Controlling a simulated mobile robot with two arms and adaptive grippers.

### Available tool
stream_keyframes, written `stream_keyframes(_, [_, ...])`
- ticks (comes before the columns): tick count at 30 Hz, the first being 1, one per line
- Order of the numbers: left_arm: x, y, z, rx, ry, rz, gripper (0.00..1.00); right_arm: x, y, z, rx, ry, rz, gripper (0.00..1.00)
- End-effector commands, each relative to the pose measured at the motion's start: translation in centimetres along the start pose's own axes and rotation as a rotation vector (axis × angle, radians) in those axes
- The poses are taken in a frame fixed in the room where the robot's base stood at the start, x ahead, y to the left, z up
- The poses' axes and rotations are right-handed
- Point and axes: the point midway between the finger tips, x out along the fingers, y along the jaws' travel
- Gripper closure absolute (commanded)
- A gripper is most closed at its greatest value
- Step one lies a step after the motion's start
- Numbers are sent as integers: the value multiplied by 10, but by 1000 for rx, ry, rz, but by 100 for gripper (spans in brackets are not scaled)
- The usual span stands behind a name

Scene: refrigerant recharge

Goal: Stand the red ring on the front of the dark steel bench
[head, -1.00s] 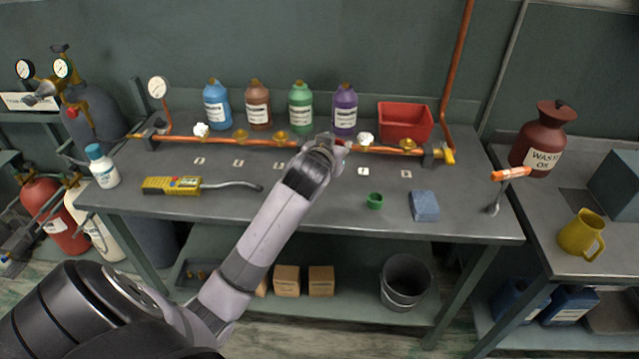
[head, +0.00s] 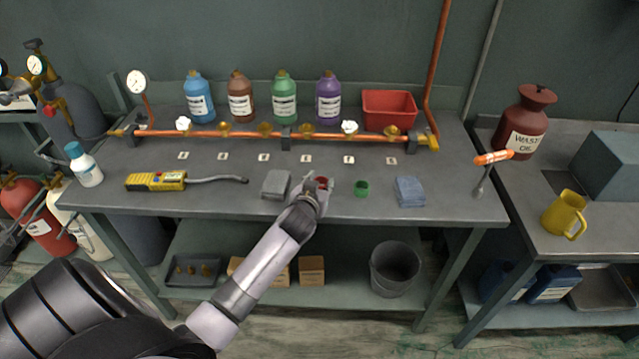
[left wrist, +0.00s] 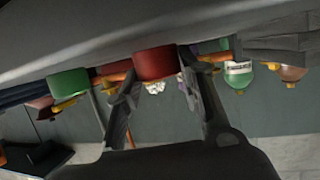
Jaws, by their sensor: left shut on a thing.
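The red ring (head: 323,180) is between the fingers of my left gripper (head: 318,185), over the front part of the dark steel bench (head: 235,200). In the left wrist view, which is upside down, the red ring (left wrist: 156,63) sits between the two fingertips, and the gripper is shut on it. The ring looks upright and close to the bench top; I cannot tell whether it touches. A green ring (head: 362,188) stands on the bench just to its right, apart from it. My right gripper is not in view.
A grey block (head: 275,184) lies close to the left of the gripper, and a blue sponge (head: 409,191) lies beyond the green ring. A copper pipe (head: 210,133) with valves runs along the back, before several bottles and a red bin (head: 389,109). A yellow detector (head: 156,181) lies left.

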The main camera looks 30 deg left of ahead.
Motion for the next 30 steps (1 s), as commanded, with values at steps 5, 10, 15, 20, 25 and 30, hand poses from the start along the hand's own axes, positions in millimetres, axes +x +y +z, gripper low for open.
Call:
stream_keyframes(5, [0,0,0,0,0,0,80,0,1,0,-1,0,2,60])
stream_keyframes(10, [0,0,1,0,0,0,59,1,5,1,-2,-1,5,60])
stream_keyframes(15, [0,0,1,0,0,0,48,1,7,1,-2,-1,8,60])
stream_keyframes(20, [0,0,1,0,0,0,45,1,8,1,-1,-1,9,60])
stream_keyframes(25, [0,0,0,0,0,0,45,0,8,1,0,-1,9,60])
stream_keyframes(30, [-10,0,1,-1,-2,0,45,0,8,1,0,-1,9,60])
